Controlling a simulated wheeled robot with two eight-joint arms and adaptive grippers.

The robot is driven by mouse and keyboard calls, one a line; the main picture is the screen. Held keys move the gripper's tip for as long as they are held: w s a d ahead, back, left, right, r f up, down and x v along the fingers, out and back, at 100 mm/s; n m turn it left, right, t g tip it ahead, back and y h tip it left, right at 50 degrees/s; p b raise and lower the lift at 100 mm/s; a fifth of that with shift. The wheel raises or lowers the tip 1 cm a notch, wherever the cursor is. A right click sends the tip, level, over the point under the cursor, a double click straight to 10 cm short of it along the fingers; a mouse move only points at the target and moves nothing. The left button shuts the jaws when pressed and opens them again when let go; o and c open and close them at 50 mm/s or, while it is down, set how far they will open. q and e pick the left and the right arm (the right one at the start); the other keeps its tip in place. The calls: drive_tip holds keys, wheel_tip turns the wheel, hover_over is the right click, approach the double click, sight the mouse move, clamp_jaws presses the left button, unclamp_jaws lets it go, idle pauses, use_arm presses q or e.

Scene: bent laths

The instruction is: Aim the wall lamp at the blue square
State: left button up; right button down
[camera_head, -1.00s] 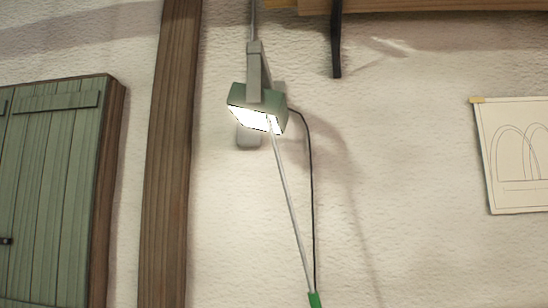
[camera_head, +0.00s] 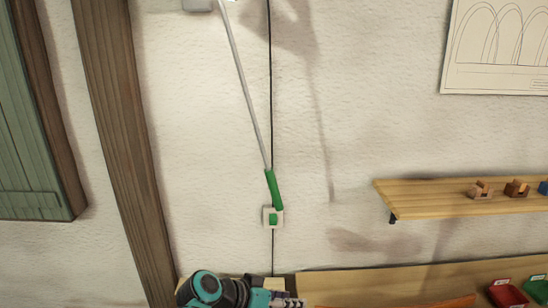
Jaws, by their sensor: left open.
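The wall lamp is mostly above the top edge; a grey block (camera_head: 197,4) and a sliver of bright light show there. A thin grey rod (camera_head: 245,85) hangs down from it, tilted, and ends in a green handle (camera_head: 274,189). The handle's lower end overlaps a white wall plate with a green switch (camera_head: 273,219); I cannot tell whether they touch. My left gripper (camera_head: 290,302) is at the bottom edge, below the handle and apart from it, open, partly cut off. My right gripper is not in view. I see no blue square on the wall.
A black cable (camera_head: 270,110) runs down the wall behind the handle. A dark wooden post (camera_head: 118,130) and green shutter (camera_head: 30,150) stand left. A shelf (camera_head: 430,198) with small blocks and a drawing (camera_head: 500,50) are right. Red (camera_head: 508,296) and green bins sit lower right.

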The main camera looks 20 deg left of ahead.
use_arm(q)
drive_tip(key=w+a+r+t+h+p, duration=0.1)
drive_tip(key=w+a+r+p, duration=0.1)
drive_tip(key=r, duration=0.2)
drive_tip(key=w+a+r+m+t+p, duration=0.1)
drive_tip(key=a+r, duration=0.1)
drive_tip(key=r, duration=0.3)
drive_tip(key=w+a+r+t+h+p, duration=0.1)
drive_tip(key=w+a+r+p, duration=0.1)
drive_tip(key=a+r, duration=0.15)
drive_tip(key=m+t+h+p, duration=0.1)
drive_tip(key=m+t+p, duration=0.1)
drive_tip(key=t+p, duration=0.15)
approach(274, 188)
drive_tip(key=w, duration=0.3)
drive_tip(key=x, duration=0.8)
drive_tip(key=shift+d+f, duration=0.3)
drive_tip(key=shift+f, duration=0.1)
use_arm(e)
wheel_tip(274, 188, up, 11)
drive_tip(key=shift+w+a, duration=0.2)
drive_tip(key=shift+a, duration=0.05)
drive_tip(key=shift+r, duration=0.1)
use_arm(q)
clamp_jaws()
